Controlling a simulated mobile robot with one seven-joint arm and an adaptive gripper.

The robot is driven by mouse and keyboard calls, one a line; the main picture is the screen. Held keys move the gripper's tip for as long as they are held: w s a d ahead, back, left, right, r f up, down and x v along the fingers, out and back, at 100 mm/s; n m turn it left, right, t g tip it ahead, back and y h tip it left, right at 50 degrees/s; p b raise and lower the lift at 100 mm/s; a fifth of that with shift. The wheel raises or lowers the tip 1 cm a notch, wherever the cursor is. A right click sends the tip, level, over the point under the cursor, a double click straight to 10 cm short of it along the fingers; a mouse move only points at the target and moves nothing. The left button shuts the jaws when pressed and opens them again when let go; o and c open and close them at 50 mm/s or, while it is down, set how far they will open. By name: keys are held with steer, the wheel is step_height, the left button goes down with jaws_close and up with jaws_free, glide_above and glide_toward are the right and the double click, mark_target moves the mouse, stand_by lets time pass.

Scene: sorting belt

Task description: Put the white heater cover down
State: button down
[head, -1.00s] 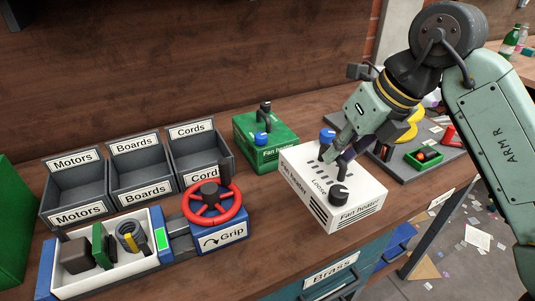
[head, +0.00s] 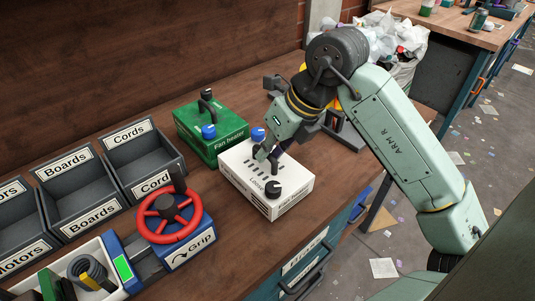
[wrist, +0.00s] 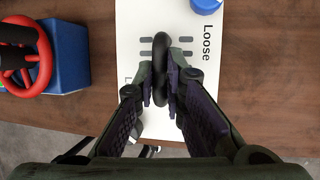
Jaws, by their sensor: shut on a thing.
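The white heater cover (head: 243,178) is a box labelled "Fan heater" on its front and "Loose" on top, with slots, a black knob and a blue knob. It is at the bench's front edge, right of the red wheel. My gripper (head: 272,157) is over its top, shut on its black handle. In the wrist view the handle (wrist: 160,55) stands between the fingers (wrist: 160,88), and the white top (wrist: 135,20) shows beneath. I cannot tell whether the cover's underside touches the bench.
A green fan heater (head: 195,138) stands close behind the cover on the left. The red wheel (head: 150,230) on the blue "Grip" block is to the left, beside grey labelled bins (head: 140,175). A dark tray (head: 345,135) lies behind my arm. The wooden bench (head: 225,235) is bare between the block and cover.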

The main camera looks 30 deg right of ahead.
steer(key=shift+f, duration=1.05)
steer(key=shift+f, duration=0.1)
steer(key=shift+f, duration=0.1)
steer(key=c, duration=1.7)
jaws_free()
steer(key=shift+o, duration=0.2)
steer(key=b+v, duration=0.1)
steer(key=v, duration=1.1)
steer(key=shift+r, duration=0.2)
